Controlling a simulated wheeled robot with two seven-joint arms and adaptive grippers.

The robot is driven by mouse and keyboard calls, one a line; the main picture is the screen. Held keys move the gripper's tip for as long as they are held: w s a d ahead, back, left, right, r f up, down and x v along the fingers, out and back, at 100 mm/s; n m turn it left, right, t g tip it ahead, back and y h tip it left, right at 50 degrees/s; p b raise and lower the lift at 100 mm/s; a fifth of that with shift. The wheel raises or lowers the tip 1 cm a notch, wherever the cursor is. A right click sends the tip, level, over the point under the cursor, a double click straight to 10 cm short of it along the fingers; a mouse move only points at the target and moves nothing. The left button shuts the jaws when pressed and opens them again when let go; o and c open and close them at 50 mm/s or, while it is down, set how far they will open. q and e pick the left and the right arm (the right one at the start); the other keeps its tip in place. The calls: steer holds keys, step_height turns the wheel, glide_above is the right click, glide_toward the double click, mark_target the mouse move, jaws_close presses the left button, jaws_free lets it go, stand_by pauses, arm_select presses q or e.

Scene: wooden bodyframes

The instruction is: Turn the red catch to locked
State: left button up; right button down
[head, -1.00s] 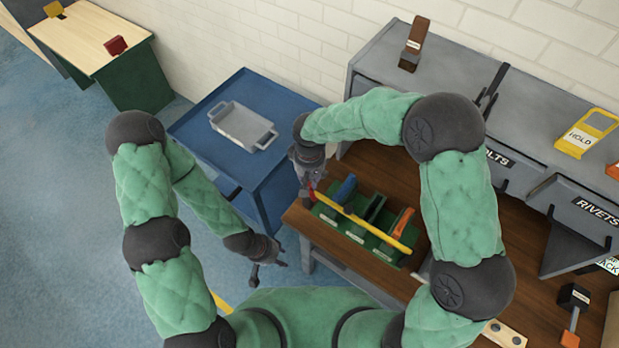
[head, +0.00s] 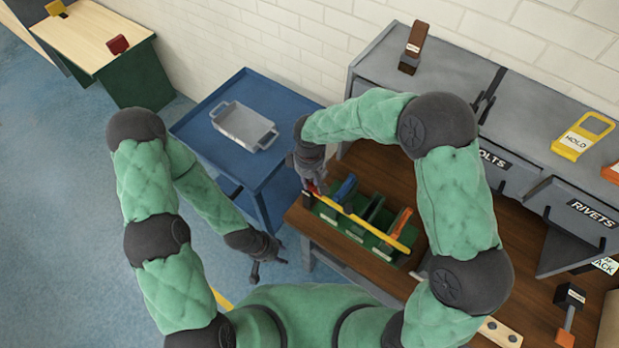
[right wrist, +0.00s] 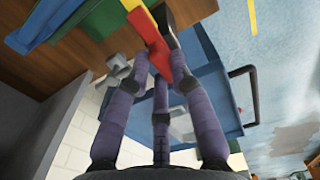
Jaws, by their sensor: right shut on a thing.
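The red catch (right wrist: 150,38) is a flat red lever in the right wrist view, between the fingers of my right gripper (right wrist: 160,62). In the head view only a small bit of red shows under my right gripper (head: 312,184), which is shut on it at the left end of a green rack (head: 352,232). The rack also holds blue (head: 345,188) and orange (head: 401,222) levers, and a yellow bar (head: 372,228) runs along it. The catch's base and any lock marking are hidden. My left gripper (head: 268,268) hangs empty, fingers spread, left of the bench.
The rack stands on a brown wooden bench (head: 380,170) below grey bins marked BOLTS and RIVETS. A blue cart (head: 205,125) with a grey tray (head: 271,138) stands left of the bench. Open floor lies further left.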

stand_by(0.3)
steer(key=c, duration=1.1)
jaws_free()
steer(key=shift+r, duration=0.15)
step_height(320, 180, up, 12)
steer(key=shift+f, duration=0.2)
